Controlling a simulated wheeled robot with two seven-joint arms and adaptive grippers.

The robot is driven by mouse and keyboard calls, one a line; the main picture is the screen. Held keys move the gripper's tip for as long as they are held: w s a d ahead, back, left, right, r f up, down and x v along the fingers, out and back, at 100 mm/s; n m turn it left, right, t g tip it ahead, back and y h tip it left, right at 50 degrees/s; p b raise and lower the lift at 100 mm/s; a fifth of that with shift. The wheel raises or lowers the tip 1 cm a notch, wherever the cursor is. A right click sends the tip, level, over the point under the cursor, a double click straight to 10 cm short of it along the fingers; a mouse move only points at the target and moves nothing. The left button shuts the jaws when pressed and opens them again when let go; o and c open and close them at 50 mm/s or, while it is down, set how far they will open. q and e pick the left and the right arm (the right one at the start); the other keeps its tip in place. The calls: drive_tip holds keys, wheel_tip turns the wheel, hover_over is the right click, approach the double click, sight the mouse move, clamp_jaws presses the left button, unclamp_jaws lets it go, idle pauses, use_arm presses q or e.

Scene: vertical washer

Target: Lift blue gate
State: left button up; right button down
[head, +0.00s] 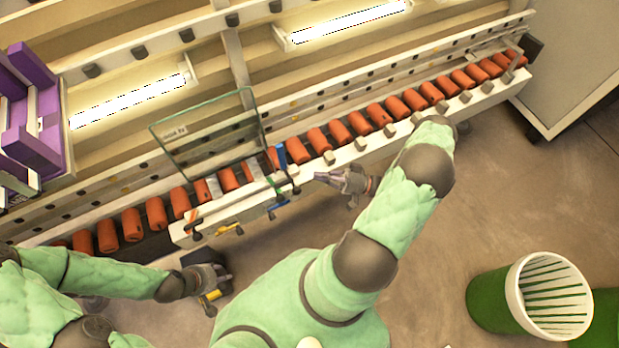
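The blue gate (281,156) is a small upright blue piece at the front edge of the washer's roller line, beside the lower right corner of a clear glass panel. My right gripper (328,179) is just to the right of the blue gate and below it in the head view, apart from it, with its fingers pointing left. Its finger gap is too small to judge. My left gripper (212,290) is lower left, below the front rail and away from the gate. Its fingers are dark and partly hidden, beside a yellow part.
A row of orange rollers (319,139) runs along the washer. The glass panel (210,135) leans behind the gate. A green and white bin (545,295) stands lower right on open floor.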

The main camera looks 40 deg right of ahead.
drive_tip(key=d+f, duration=0.1)
drive_tip(key=s+d+f, duration=0.1)
drive_tip(key=d, duration=0.1)
drive_tip(key=shift+s+d+f, duration=0.1)
drive_tip(key=shift+d+f, duration=0.05)
drive_tip(key=shift+f, duration=0.05)
idle(0.6)
